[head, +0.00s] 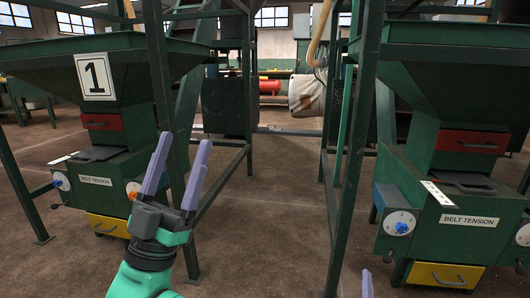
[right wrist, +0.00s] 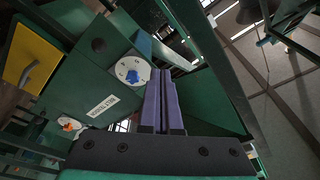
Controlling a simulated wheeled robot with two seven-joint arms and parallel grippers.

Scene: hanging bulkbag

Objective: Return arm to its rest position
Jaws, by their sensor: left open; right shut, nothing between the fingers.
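My left gripper (head: 184,140) stands upright in the lower left middle of the head view, on its green wrist. Its two purple fingers are apart, with nothing between them. My right gripper shows only as a purple fingertip (head: 367,284) at the bottom edge of the head view; the rest of that arm is out of frame. In the right wrist view the right gripper (right wrist: 163,72) has its two purple fingers side by side, shut and empty. A white dial with a blue knob (right wrist: 132,76) appears just left of the fingertips; contact cannot be told.
Two green hopper machines stand left (head: 95,160) and right (head: 440,180), with belt tension labels, red panels and yellow drawers. Green frame posts (head: 352,150) rise close by, one right behind my left gripper. The concrete floor (head: 265,220) between the machines is clear.

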